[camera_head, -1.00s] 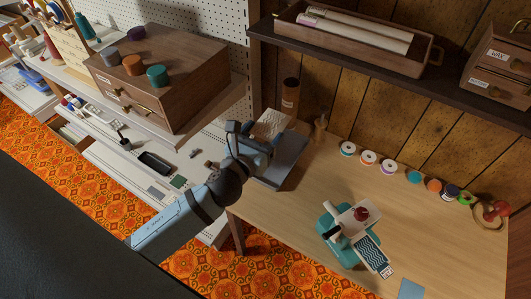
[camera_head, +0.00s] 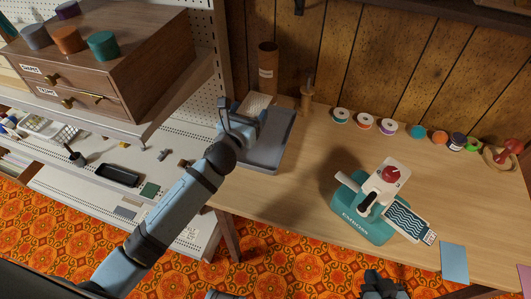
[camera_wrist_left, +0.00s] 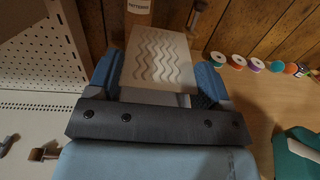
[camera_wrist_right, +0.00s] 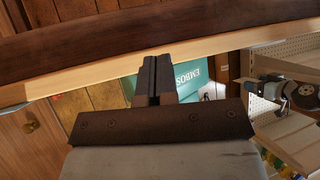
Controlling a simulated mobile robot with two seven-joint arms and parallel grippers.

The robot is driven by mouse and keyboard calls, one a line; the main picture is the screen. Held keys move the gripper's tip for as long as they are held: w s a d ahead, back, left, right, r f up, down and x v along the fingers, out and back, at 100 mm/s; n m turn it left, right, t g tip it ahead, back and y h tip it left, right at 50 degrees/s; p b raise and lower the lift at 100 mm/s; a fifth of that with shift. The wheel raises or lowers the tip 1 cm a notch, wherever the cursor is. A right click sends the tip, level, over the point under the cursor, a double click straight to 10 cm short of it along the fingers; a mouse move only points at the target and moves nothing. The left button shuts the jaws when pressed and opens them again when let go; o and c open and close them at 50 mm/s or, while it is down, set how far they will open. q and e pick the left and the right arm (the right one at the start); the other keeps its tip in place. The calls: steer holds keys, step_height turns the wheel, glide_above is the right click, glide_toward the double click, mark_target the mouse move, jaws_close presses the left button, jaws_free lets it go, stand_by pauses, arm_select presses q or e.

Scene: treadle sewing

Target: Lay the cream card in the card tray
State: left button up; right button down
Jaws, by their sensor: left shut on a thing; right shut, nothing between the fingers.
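The cream card (camera_wrist_left: 156,62), embossed with wavy lines, is gripped between the fingers of my left gripper (camera_head: 243,122). In the head view the card (camera_head: 259,103) shows just beyond the fingers, over the back part of the grey card tray (camera_head: 271,153). I cannot tell whether it touches the tray. The gripper and forearm hide the tray's left side. My right gripper (camera_head: 380,287) is low at the bottom of the head view, in front of the table. Its fingers are shut and empty in the right wrist view (camera_wrist_right: 156,78).
A teal emboss press (camera_head: 363,225) with a blue wavy card (camera_head: 408,222) stands right of the tray. A brown tube (camera_head: 268,70) and a wooden peg (camera_head: 307,95) stand behind the tray. Several thread spools (camera_head: 365,122) line the back. A drawer cabinet (camera_head: 110,60) is at left.

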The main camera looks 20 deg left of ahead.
arm_select(q)
steer(key=f+b, duration=0.2)
steer(key=w+f+b, duration=0.1)
steer(key=f+b, duration=0.2)
steer(key=w+f+b, duration=0.1)
steer(key=f+b, duration=0.1)
steer(key=f, duration=0.1)
steer(key=shift+w+d+f+b, duration=0.15)
steer(key=shift+d+b, duration=0.15)
steer(key=shift+d, duration=0.1)
steer(key=shift+f, duration=0.15)
arm_select(e)
steer(key=shift+w+a+f+t+y, duration=0.1)
steer(key=shift+w+a+f+t, duration=0.1)
steer(key=shift+f, duration=0.4)
steer(key=shift+w+a+f+t+y, duration=0.1)
steer(key=shift+a+f+t, duration=0.05)
steer(key=shift+f, duration=0.4)
steer(key=shift+w+a+f+t+y, duration=0.1)
steer(key=shift+a+f+t, duration=0.1)
steer(key=shift+f, duration=0.4)
arm_select(q)
steer(key=o, duration=0.9)
arm_select(e)
steer(key=shift+f, duration=0.1)
